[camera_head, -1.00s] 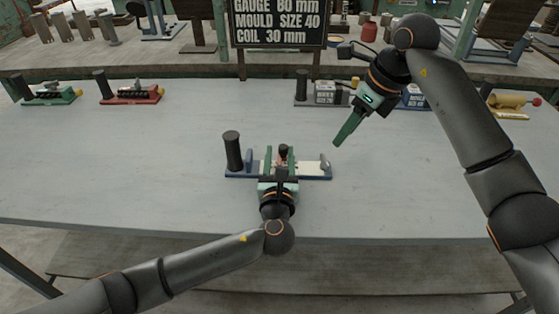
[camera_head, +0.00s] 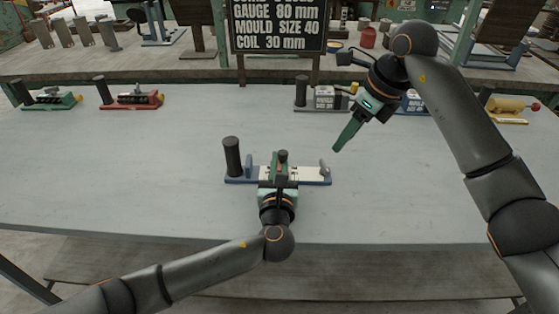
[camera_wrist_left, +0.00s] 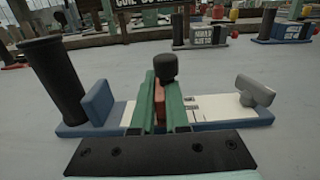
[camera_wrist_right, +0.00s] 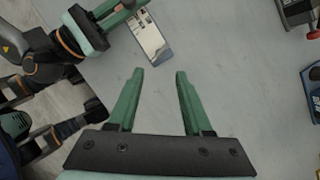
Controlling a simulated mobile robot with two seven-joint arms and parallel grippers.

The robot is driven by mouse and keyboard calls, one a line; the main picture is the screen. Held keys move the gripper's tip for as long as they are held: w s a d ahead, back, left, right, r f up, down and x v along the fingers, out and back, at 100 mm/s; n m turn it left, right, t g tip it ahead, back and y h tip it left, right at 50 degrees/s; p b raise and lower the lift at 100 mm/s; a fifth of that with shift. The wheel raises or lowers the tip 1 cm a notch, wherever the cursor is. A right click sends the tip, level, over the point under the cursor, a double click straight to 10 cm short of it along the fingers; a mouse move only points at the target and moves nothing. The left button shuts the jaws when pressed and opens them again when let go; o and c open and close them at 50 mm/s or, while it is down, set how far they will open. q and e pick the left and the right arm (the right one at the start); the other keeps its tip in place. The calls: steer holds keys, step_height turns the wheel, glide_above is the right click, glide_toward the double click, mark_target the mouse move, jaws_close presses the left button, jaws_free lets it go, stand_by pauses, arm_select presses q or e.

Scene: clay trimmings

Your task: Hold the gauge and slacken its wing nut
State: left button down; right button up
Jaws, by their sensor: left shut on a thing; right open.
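The gauge (camera_head: 312,182) lies on the grey table with a blue base, a pale scale strip and a black upright handle (camera_head: 232,157) at its left end. My left gripper (camera_head: 279,165) is shut on the gauge's reddish block (camera_wrist_left: 160,104), which has a black knob (camera_wrist_left: 166,67) on top. A grey winged piece, seemingly the wing nut (camera_wrist_left: 255,91), stands at the gauge's right end; it shows small in the head view (camera_head: 324,169). My right gripper (camera_head: 345,138) is open and empty, above and to the right of the gauge. Its fingers (camera_wrist_right: 158,78) are apart over bare table.
Similar devices, one green (camera_head: 52,101) and one red (camera_head: 132,99), stand at the back left. Others, including a grey one (camera_head: 322,98) and a yellow one (camera_head: 508,105), stand at the back right. A dark sign (camera_head: 279,28) rises behind. The table around the gauge is clear.

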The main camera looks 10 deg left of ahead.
mark_target(325, 165)
stand_by(0.8)
steer(key=shift+r, duration=0.1)
steer(key=shift+c, duration=0.7)
steer(key=a+f+m, duration=0.1)
steer(key=f+m, duration=0.1)
steer(key=f, duration=0.1)
steer(key=w+a+f+m+t+h, duration=0.1)
steer(key=f+m, duration=0.2)
steer(key=a+f+m+t, duration=0.1)
steer(key=f+m, duration=0.1)
steer(key=f, duration=0.1)
steer(key=shift+w+a+f+m+h, duration=0.2)
steer(key=shift+m+h, duration=0.1)
steer(key=shift+h, duration=0.1)
steer(key=shift+r, duration=0.1)
jaws_close()
